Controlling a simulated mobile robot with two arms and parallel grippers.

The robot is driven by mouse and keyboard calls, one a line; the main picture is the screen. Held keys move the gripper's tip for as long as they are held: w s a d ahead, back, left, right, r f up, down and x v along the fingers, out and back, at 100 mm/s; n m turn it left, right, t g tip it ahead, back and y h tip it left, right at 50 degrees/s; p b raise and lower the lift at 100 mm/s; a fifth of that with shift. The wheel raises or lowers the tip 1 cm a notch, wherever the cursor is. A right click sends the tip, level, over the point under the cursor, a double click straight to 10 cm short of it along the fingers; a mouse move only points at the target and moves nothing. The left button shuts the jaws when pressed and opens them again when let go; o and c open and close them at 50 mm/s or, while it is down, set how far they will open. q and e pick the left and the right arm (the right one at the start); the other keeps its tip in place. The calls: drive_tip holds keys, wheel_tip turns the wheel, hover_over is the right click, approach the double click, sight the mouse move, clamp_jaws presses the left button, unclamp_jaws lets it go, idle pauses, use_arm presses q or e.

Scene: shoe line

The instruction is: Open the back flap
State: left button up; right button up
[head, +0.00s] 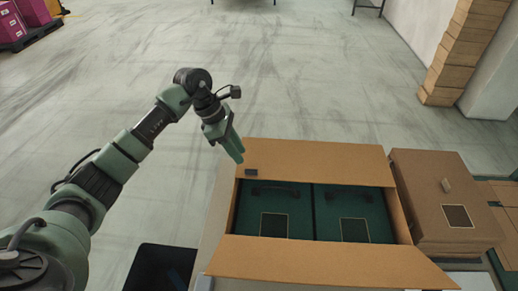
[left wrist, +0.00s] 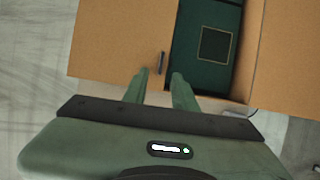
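An open brown carton (head: 404,218) stands at the lower middle of the head view. Its back flap (head: 320,159) is folded out to the rear; its exact angle is hard to tell. A small dark tab (head: 251,172) sits near the flap's left end. My left gripper (head: 236,154) is beside that end, fingers pointing down. In the left wrist view the back flap (left wrist: 115,40) lies on the left. The left gripper (left wrist: 160,77) is open and empty, with the tab (left wrist: 162,62) just beyond the gap between its fingertips. My right gripper is not in view.
Two dark green boxes (head: 268,202) (head: 345,207) lie inside the carton. The front flap (head: 330,264) is folded out toward me. Brown boxes (head: 435,190) are stacked close on the right. Floor behind the carton is clear.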

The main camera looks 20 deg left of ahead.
sight(250, 170)
use_arm(q)
drive_tip(key=shift+w+d, duration=0.25)
drive_tip(key=shift+w, duration=0.1)
drive_tip(key=shift+s+d+f+p, duration=0.45)
drive_tip(key=shift+s+f+p, duration=0.2)
drive_tip(key=shift+f, duration=0.15)
drive_tip(key=x, duration=0.2)
drive_tip(key=p+x, duration=0.1)
drive_tip(key=x, duration=0.1)
drive_tip(key=shift+w+a, duration=0.1)
drive_tip(key=shift+w, duration=0.25)
drive_tip(key=shift+w+f, duration=0.1)
drive_tip(key=shift+f, duration=0.45)
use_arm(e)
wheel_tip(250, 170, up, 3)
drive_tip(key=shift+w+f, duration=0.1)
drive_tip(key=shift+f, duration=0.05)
use_arm(q)
drive_tip(key=shift+c, duration=0.4)
clamp_jaws()
